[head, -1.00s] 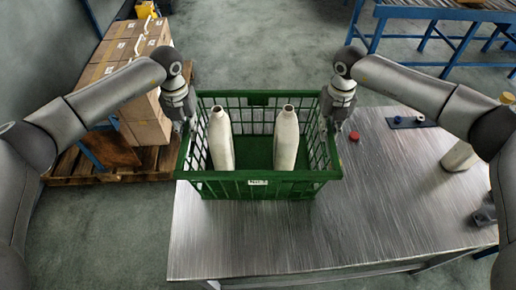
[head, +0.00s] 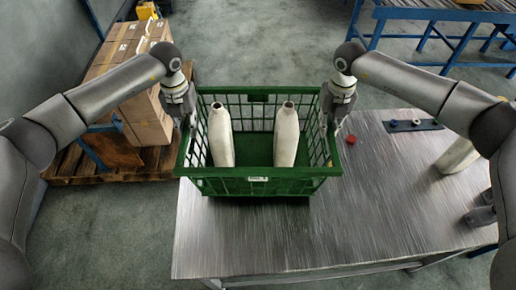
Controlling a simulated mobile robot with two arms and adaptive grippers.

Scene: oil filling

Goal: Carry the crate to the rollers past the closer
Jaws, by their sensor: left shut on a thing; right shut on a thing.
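A green mesh crate (head: 258,187) is held between my two arms at the left end of a metal table. Two pale bottles with open necks stand inside it, a left bottle (head: 221,138) and a right bottle (head: 286,137). My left gripper (head: 187,122) is shut on the crate's left side rim. My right gripper (head: 330,122) is shut on its right side rim. The fingertips are partly hidden by the rim. I cannot tell how far the crate's bottom is above the table. The rollers (head: 450,12) are at the top right, on a blue frame.
The metal table (head: 380,210) has bare room right of the crate. On it are a red cap (head: 351,139), a dark plate with small parts (head: 413,125) and a pale bottle (head: 457,158) partly behind my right arm. Stacked cartons (head: 140,105) stand on a wooden pallet (head: 100,170) at left.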

